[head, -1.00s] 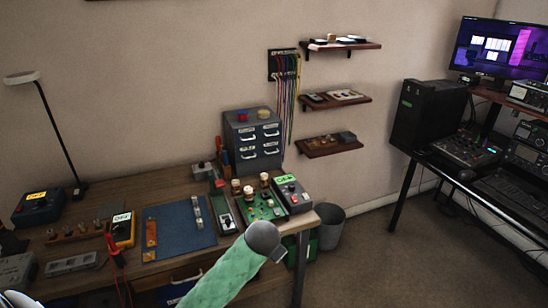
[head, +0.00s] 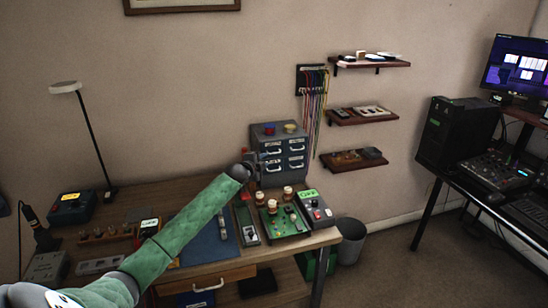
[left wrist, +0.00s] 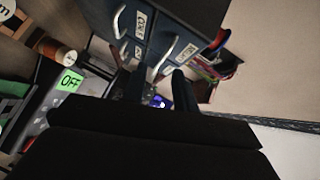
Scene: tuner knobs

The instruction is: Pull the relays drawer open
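A small grey cabinet (head: 268,177) stands at the back right of the workbench, with two columns of labelled drawers and pale bar handles. The drawers that show look shut. The labels are too small to read in the head view, so I cannot tell which drawer is the relays one. My left gripper (head: 252,161) is at the cabinet's left front edge, partly hidden by my wrist. In the left wrist view, the left gripper (left wrist: 159,88) has its two dark fingers apart, close to a drawer handle (left wrist: 174,47) of the cabinet. No grip on it shows. My right gripper is not in view.
A green circuit board (head: 284,222) with knobs and a grey box with a green OFF display (head: 316,207) stand in front of the cabinet. Coloured cables (head: 314,100) hang behind it, beside wall shelves (head: 362,116). A bin (head: 350,240) stands right of the workbench (head: 215,262).

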